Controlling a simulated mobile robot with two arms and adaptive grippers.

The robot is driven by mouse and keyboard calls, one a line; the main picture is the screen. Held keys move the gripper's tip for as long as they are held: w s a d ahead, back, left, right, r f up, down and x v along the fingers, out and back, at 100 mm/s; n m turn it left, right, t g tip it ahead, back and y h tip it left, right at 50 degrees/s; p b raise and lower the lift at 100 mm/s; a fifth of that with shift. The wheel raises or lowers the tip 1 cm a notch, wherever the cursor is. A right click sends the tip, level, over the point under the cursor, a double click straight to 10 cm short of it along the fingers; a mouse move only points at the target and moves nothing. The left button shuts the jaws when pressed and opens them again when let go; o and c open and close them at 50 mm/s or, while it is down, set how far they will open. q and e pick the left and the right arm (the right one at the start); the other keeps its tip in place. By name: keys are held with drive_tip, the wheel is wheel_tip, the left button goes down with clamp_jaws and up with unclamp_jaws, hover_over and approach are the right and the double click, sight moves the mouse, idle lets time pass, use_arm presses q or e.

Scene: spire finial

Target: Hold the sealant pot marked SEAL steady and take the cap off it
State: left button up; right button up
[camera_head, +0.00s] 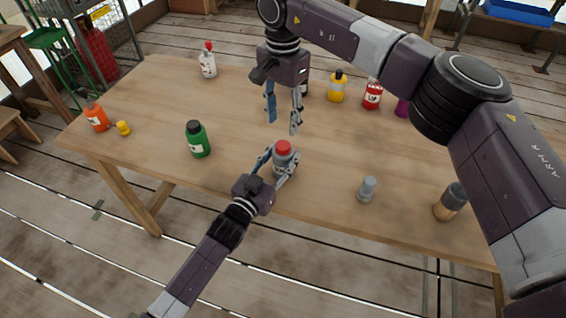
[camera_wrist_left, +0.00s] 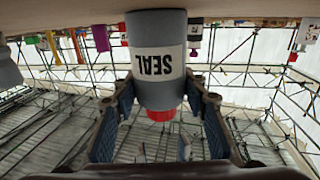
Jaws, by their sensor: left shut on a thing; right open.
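The grey sealant pot (camera_head: 284,161) stands upright near the table's front edge with a red cap (camera_head: 283,146) on top. The left wrist view is upside down and shows the pot's white SEAL label (camera_wrist_left: 158,66) and its red cap (camera_wrist_left: 161,114). My left gripper (camera_head: 278,169) is shut on the pot, with one finger on each side. My right gripper (camera_head: 283,122) is open and empty, pointing down above and just behind the cap, apart from it.
The wooden table (camera_head: 240,115) also holds a green bottle (camera_head: 198,139) to the left, a small grey bottle (camera_head: 368,189) to the right and a brown-and-grey bottle (camera_head: 450,202) beyond that. Yellow (camera_head: 338,88) and red (camera_head: 372,95) bottles stand behind. Bare wood surrounds the pot.

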use_arm(q)
clamp_jaws()
